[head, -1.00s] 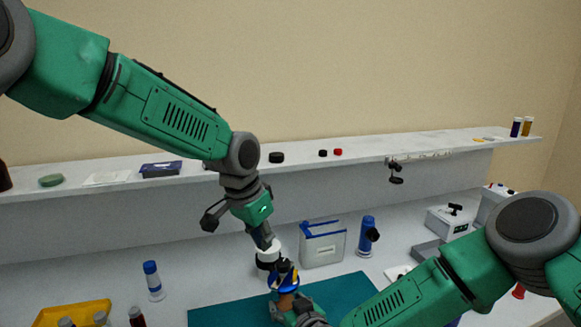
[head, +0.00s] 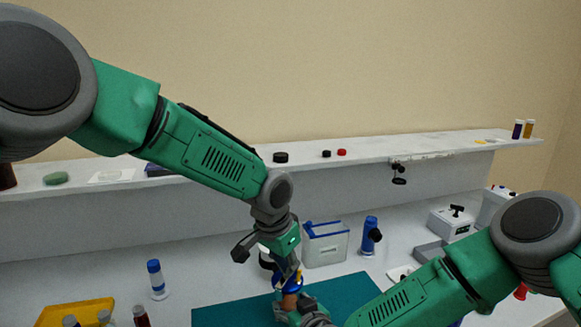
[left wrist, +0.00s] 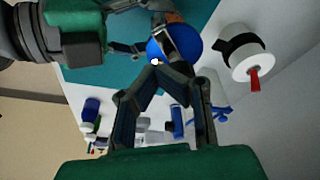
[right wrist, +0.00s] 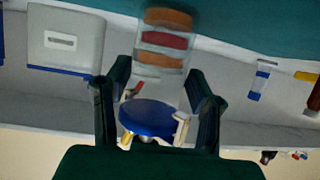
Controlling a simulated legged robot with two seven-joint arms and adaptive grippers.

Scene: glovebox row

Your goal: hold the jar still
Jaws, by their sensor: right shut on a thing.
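A clear jar with orange and red layers shows in the right wrist view (right wrist: 165,40), its round blue lid (right wrist: 148,118) nearest the camera, with pale and red latch parts at its sides. My right gripper (right wrist: 158,92) is shut on the jar, one finger on each side. In the head view, the jar (head: 290,300) stands above the teal mat (head: 235,315). My left gripper (head: 287,268) is just over the lid. In the left wrist view its fingers (left wrist: 164,72) converge and look shut, at the edge of the blue lid (left wrist: 187,42); contact is unclear.
A white-and-black cylinder (left wrist: 250,60) stands near the left gripper. Behind are a grey box with blue trim (head: 325,245) and a blue bottle (head: 370,237). At left are a blue-capped bottle (head: 155,280) and a yellow tray (head: 60,312). A shelf runs behind.

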